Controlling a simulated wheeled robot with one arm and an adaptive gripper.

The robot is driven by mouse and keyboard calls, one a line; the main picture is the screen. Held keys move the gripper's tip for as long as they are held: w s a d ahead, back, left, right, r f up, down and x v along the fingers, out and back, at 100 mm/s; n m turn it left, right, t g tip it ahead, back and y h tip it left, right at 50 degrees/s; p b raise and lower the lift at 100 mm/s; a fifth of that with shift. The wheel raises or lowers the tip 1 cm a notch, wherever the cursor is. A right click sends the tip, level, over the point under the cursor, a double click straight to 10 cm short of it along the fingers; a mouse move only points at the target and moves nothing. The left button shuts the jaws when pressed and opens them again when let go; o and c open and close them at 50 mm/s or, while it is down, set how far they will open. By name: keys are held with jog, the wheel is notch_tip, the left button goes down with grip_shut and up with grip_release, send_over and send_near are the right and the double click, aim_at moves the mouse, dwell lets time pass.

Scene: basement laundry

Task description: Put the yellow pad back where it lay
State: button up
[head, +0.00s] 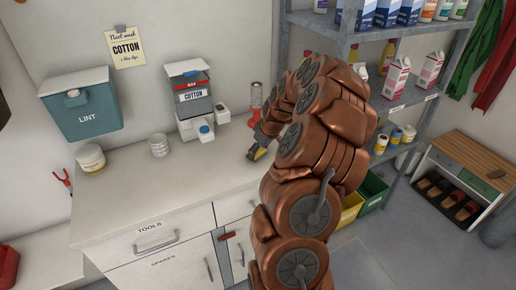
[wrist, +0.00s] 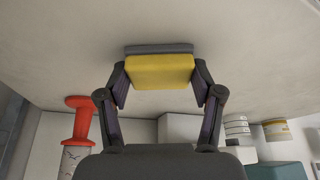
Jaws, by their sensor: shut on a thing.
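The yellow pad (wrist: 160,72), with a grey layer along one side, sits between the two fingers of my gripper (wrist: 160,84) in the wrist view. The fingers press on its left and right ends. In the head view my gripper (head: 262,146) is low at the right part of the pale worktop (head: 140,193), and a bit of the yellow pad (head: 257,154) shows below it. My arm hides part of the worktop there. I cannot tell whether the pad touches the worktop.
A red-based cylinder (head: 255,100) stands close behind my gripper. A cotton dispenser (head: 193,98), a white ribbed cup (head: 159,145) and a yellow-banded tub (head: 91,158) stand further left. The worktop's front middle is clear. A grey shelf rack (head: 345,42) stands right.

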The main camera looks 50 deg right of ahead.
jog(key=shift+f, duration=0.25)
jog(key=o, duration=1.2)
jog(key=shift+r, duration=0.1)
